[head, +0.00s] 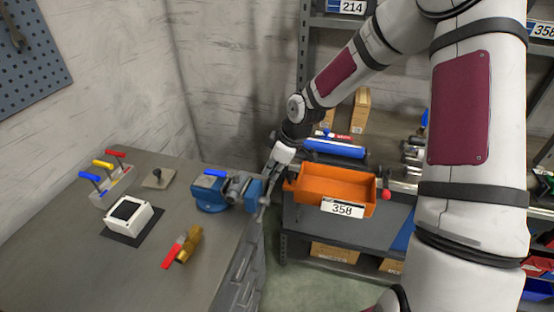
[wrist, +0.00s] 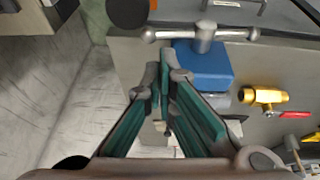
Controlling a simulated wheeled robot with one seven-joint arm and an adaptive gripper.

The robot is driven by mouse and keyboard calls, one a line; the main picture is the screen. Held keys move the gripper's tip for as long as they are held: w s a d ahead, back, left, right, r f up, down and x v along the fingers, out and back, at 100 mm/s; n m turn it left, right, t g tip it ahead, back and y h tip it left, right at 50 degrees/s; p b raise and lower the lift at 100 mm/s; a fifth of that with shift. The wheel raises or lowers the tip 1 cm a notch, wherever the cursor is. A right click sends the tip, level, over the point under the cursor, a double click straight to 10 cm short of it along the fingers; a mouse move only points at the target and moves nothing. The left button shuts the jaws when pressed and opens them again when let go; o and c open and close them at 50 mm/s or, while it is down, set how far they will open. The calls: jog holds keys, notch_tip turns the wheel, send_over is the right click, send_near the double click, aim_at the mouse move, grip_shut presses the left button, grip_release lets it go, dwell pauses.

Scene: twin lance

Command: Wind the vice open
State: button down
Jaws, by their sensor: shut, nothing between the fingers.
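The blue vice (head: 210,194) sits at the right edge of the workbench; its blue body also shows in the wrist view (wrist: 204,68). Its silver handle bar (wrist: 228,33) with round ends crosses the screw head in the wrist view, just beyond my fingertips. My gripper (head: 268,186) is at the vice's right end, beside the handle, and overlaps it in the head view. In the wrist view my gripper's fingers (wrist: 166,76) are together and empty, beside the blue body. I cannot tell whether a finger touches the vice or the bar.
The bench (head: 60,240) holds a brass valve with a red lever (head: 188,245), a white box (head: 128,216) and a block with coloured handles (head: 108,182). An orange bin (head: 330,185) stands close to the right of my gripper. Walls rise behind the bench.

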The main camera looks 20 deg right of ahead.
aim_at(273, 183)
jog(key=shift+w+f, duration=0.2)
jog(key=shift+f, duration=0.7)
jog(key=shift+w+f, duration=0.15)
jog(key=shift+f, duration=0.7)
jog(key=shift+w+d+f, duration=0.1)
jog(key=shift+w+f, duration=0.15)
jog(key=shift+f, duration=0.1)
jog(key=shift+w+d+f, duration=0.25)
jog(key=shift+w+f, duration=0.05)
jog(key=shift+f, duration=0.4)
jog(key=shift+w+d+f, duration=0.1)
jog(key=shift+w+f, duration=0.1)
jog(key=shift+f, duration=0.8)
